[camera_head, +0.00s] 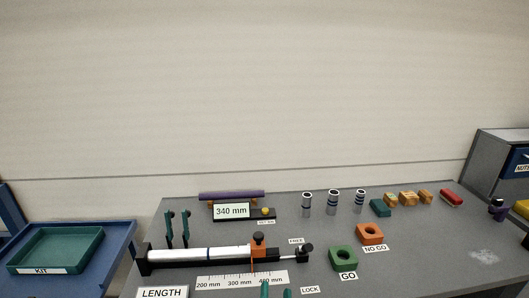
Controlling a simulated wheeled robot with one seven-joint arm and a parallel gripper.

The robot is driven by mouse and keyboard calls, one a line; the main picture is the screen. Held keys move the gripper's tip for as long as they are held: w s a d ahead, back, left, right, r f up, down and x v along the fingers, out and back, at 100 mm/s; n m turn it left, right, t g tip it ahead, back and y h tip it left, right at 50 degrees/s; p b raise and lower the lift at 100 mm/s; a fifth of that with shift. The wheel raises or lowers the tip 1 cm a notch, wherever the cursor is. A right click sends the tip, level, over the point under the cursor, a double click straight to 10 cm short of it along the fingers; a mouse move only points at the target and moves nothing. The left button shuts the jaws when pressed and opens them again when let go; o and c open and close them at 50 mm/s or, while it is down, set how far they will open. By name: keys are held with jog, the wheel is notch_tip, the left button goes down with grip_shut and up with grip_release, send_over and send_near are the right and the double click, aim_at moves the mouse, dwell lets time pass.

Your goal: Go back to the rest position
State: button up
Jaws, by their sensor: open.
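My gripper and arm cannot be made out in the head view. The grey workbench (400,272) fills the lower part of the picture. On it lies a length gauge with a silver tube (200,255), black ends and an orange slider (259,252). A printed scale (243,279) lies in front of it. Two teal upright tips (265,289) rise at the bottom edge, cut off by the frame; I cannot tell what they belong to.
A purple bar (232,195) lies behind the 340 mm display (231,211). Green (344,258) and orange (370,234) ring gauges, several silver cylinders (333,202) and small blocks (407,199) stand right. A green kit tray (57,250) sits left. The air above the bench looks clear.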

jog(key=s+a+f+g+h, duration=0.1)
jog(key=s+a+f, duration=0.2)
jog(key=s+f, duration=0.4)
jog(key=s+a+f+g+h, duration=0.1)
jog(key=s+a+f, duration=0.1)
jog(key=s+f, duration=0.5)
jog(key=s+d+f+n+y, duration=0.1)
jog(key=s+n, duration=0.2)
jog(key=s, duration=0.6)
jog(key=s+d+f+n+g+y, duration=0.1)
jog(key=s+n, duration=0.1)
jog(key=s, duration=0.7)
jog(key=shift+f+n+y, duration=0.15)
jog(key=shift+n+y, duration=0.15)
jog(key=shift+n, duration=0.1)
